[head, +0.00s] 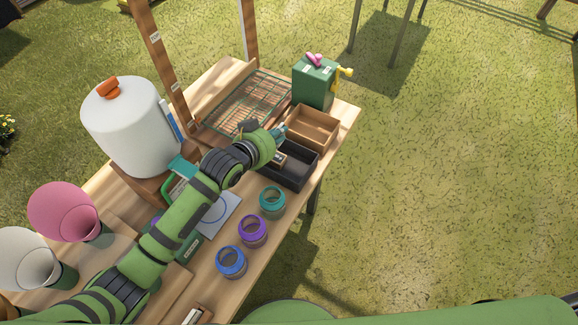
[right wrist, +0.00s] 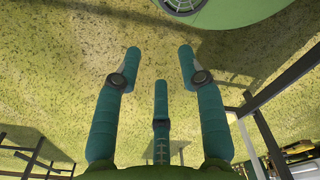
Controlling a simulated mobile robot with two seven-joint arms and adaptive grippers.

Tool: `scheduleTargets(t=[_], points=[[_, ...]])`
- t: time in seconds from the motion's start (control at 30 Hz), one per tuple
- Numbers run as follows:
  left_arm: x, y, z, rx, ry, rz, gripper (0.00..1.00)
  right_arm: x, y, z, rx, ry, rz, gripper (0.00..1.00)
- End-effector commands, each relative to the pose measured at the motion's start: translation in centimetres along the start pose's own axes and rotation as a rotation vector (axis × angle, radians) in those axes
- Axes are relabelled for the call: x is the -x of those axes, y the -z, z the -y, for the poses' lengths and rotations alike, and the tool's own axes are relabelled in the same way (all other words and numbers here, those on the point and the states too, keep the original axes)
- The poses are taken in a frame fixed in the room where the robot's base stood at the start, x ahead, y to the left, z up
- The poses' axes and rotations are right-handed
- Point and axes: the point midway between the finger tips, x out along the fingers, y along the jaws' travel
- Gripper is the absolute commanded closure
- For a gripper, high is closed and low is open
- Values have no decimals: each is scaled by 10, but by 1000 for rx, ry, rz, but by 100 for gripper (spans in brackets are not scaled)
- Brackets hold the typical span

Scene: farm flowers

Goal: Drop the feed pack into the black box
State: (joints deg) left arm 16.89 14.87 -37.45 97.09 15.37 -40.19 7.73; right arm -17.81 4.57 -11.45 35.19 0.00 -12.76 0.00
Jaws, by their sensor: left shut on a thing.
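The black box (head: 298,176) is an open tray near the right edge of the wooden table in the head view. My left gripper (head: 279,143) is over the box's far left part, next to the brown wooden box. It is shut on a small pale and brown item, seemingly the feed pack (head: 280,159), which is mostly hidden by the gripper and wrist. I cannot tell whether the pack touches the box. My right gripper (right wrist: 160,75) shows in the right wrist view with its teal fingers spread, empty, above grass.
The brown wooden box (head: 313,127) adjoins the black box. A green box (head: 314,86) with a yellow crank stands behind. A wire rack (head: 250,103), a white dispenser (head: 130,128) and teal (head: 272,203), purple (head: 252,232) and blue (head: 231,262) jars also share the table.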

Motion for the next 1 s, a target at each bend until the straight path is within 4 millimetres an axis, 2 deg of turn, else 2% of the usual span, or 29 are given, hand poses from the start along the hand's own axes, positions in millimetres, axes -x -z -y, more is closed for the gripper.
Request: scheduleTargets(t=[0.03, 0.2, 0.57, 0.6, 0.67, 1.0], points=[[-6, -12, 0, -1, 0, -1, 99, -14, 0, 0, 0, 0, -1, 60], [-14, -26, 0, -1, 1, -1, 99, -33, 5, 0, 0, -1, -10, 60], [-15, -28, 0, -1, 1, 0, 99, -36, 13, -1, 1, -2, -26, 60], [-15, -28, 0, -1, 1, 0, 81, -36, 13, -1, 1, -2, -26, 60], [-15, -28, 0, -1, 1, 0, 57, -36, 13, -1, 1, -2, -25, 60], [-15, -28, 0, -1, 1, 0, 57, -36, 7, -2, 0, -2, -16, 60]])
